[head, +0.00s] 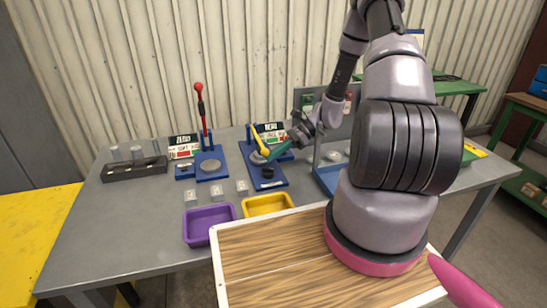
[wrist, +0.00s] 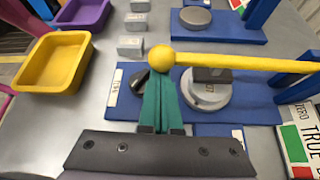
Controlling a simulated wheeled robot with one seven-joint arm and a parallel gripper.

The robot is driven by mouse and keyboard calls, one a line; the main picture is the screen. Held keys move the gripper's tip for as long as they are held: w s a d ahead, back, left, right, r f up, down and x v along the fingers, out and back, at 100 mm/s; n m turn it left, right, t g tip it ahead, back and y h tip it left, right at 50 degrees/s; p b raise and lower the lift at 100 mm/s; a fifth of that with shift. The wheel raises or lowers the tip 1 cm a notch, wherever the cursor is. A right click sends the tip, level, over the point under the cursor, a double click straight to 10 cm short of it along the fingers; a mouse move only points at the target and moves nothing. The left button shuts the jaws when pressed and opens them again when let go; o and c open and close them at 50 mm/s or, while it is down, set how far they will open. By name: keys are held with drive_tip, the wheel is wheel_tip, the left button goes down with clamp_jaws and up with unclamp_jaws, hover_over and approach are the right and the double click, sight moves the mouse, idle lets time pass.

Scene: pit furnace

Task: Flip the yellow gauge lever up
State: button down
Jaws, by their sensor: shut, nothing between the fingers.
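The yellow gauge lever (head: 259,138) belongs to the blue gauge stand (head: 272,182) in the middle of the table. It slopes down from the post at the back toward the front, ending in a yellow ball knob. In the wrist view the yellow lever (wrist: 245,62) runs over a grey disc (wrist: 207,92) with a dark block at it. My gripper (head: 272,153) has teal fingers, shut and empty. In the wrist view my gripper (wrist: 160,78) has its fingertips right at the knob; I cannot tell whether they touch or lie under it.
A similar gauge with a red lever (head: 201,108) pointing up stands to the left. A purple tray (head: 208,223), a yellow tray (head: 268,204) and several small grey blocks (head: 217,191) lie in front. A dark rack (head: 134,172) is at the far left.

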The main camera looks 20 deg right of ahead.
drive_tip(key=w+r+m+g, duration=0.3)
drive_tip(key=w+r, duration=0.1)
drive_tip(key=r, duration=0.9)
drive_tip(key=w+r+m+g+y, duration=0.1)
drive_tip(key=w+r+m+g, duration=0.1)
drive_tip(key=w+r, duration=0.5)
drive_tip(key=w+m, duration=0.1)
drive_tip(key=w, duration=0.3)
drive_tip(key=shift+w+r+g, duration=0.15)
drive_tip(key=shift+w+g, duration=0.15)
drive_tip(key=shift+g, duration=0.1)
drive_tip(key=shift+w+r, duration=0.1)
drive_tip(key=shift+r, duration=0.05)
drive_tip(key=v, duration=1)
drive_tip(key=shift+d+f, duration=0.2)
drive_tip(key=shift+d, duration=0.2)
